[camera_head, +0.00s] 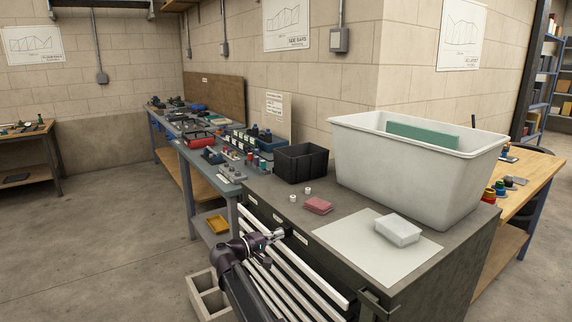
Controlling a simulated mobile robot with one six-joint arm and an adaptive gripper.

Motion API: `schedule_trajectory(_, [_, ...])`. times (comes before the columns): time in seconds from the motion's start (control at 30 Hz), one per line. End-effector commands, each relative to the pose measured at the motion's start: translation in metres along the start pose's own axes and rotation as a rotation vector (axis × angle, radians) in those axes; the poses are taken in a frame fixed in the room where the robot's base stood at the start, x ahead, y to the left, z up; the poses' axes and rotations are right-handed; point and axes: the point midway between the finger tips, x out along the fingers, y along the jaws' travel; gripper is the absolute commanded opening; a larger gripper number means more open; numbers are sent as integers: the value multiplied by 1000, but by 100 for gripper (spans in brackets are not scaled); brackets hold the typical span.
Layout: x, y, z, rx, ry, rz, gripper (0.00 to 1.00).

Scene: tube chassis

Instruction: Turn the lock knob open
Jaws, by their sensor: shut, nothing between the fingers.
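My gripper (278,235) is shut and empty. It is at the front of the dark grey cabinet (345,270), by the upper part of its drawer front with long pale bars (300,277). I cannot make out a lock knob; it may be hidden behind my gripper or too small to see. I cannot tell whether my gripper touches the cabinet. A dark bracket (378,303) sticks out at the cabinet's near front corner.
On the cabinet top are a large white tub (400,160), a black bin (300,163), a pink block (318,205) and a white box (398,230) on a pale sheet. A grey block crate (208,298) stands on the floor left of my arm. Open floor lies further left.

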Motion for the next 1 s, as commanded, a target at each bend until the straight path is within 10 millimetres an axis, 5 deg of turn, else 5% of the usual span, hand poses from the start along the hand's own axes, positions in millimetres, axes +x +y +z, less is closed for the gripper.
schedule_trajectory(0.6, [-50,0,0,0,2,0,0])
schedule_trajectory(1.0, [-57,0,0,0,1,0,0])
